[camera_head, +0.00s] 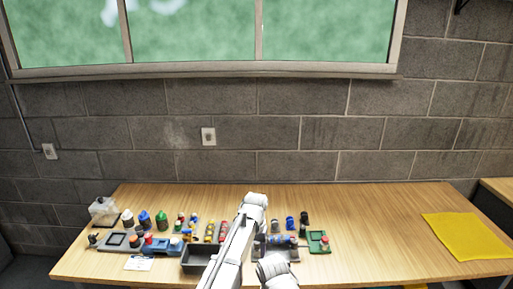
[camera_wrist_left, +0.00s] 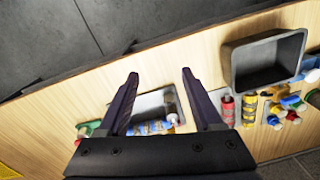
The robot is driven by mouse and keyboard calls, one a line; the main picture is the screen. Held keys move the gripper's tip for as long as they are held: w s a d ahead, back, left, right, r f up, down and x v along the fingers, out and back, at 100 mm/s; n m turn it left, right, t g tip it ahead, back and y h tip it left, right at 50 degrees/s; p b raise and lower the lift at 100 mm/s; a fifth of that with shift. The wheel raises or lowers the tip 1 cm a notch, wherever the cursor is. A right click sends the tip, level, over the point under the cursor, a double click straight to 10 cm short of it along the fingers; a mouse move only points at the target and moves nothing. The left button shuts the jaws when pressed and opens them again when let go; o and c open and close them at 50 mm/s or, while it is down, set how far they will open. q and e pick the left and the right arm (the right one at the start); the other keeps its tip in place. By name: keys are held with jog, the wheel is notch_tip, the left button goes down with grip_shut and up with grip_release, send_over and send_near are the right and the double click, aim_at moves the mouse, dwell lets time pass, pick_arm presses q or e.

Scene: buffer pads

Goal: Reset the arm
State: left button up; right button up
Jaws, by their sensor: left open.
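My left gripper (camera_wrist_left: 159,73) is open in the left wrist view, its two dark fingers spread apart with nothing between the tips. Behind the fingers, a grey tray (camera_wrist_left: 150,103) and a blue and yellow item (camera_wrist_left: 150,127) show partly. In the head view my white left arm (camera_head: 236,240) reaches up over the middle of the table. The jaws themselves cannot be made out clearly there. My right gripper cannot be seen in either view.
A yellow mat (camera_head: 465,236) lies at the right.

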pick_arm(q)
jog(key=s+a, duration=0.2)
jog(key=s, duration=1)
jog(key=s+a+m, duration=0.1)
jog(key=s+a, duration=0.2)
jog(key=s, duration=0.9)
jog(key=shift+s+y, duration=0.4)
jog(key=shift+d, duration=0.1)
jog(key=shift+r, duration=0.1)
